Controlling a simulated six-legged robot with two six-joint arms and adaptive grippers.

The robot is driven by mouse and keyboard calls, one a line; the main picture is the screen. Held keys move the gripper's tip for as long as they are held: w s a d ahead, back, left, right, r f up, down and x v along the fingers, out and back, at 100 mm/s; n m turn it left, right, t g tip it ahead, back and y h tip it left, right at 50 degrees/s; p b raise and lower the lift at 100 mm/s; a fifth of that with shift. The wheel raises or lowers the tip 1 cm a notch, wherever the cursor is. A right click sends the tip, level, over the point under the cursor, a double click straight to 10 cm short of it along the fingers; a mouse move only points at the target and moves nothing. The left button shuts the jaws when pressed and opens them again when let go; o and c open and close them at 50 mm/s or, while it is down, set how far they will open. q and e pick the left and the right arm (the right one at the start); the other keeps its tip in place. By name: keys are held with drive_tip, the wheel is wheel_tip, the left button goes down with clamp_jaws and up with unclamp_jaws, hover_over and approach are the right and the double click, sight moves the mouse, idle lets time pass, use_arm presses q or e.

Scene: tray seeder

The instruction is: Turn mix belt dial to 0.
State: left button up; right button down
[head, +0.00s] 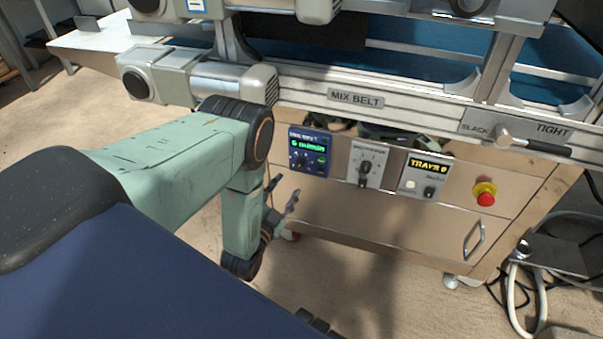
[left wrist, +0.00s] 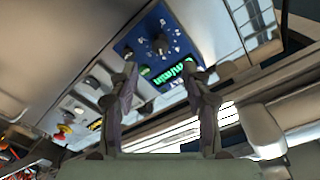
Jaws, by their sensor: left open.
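A blue panel (head: 322,143) with a lit green display and a small dark dial (head: 301,162) is on the machine's front. Beside it a grey panel (head: 380,152) carries a dark dial (head: 365,168), below the MIX BELT label (head: 356,98). I cannot tell from the small print which dial is the mix belt one. My left gripper (head: 287,187) is open and empty, in front and to the lower left of the panels. In the left wrist view its open fingers (left wrist: 159,70) are near the blue panel's display, with the blue panel's dial (left wrist: 160,43) beyond them. My right gripper is not in view.
A panel reading TRAYS 0 (head: 428,169) and a red stop button (head: 486,198) on yellow are to the right. A metal rail overhangs the panels. Open floor lies below.

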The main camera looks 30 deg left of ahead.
sight(298, 167)
use_arm(q)
drive_tip(key=w+b, duration=0.1)
drive_tip(key=w, duration=0.2)
drive_tip(key=w+a+b, duration=0.1)
drive_tip(key=w, duration=0.2)
drive_tip(key=shift+a+f, duration=0.15)
drive_tip(key=shift+a, duration=0.05)
drive_tip(key=shift+w+b, duration=0.4)
drive_tip(key=shift+w, duration=0.25)
drive_tip(key=shift+c, duration=0.3)
clamp_jaws()
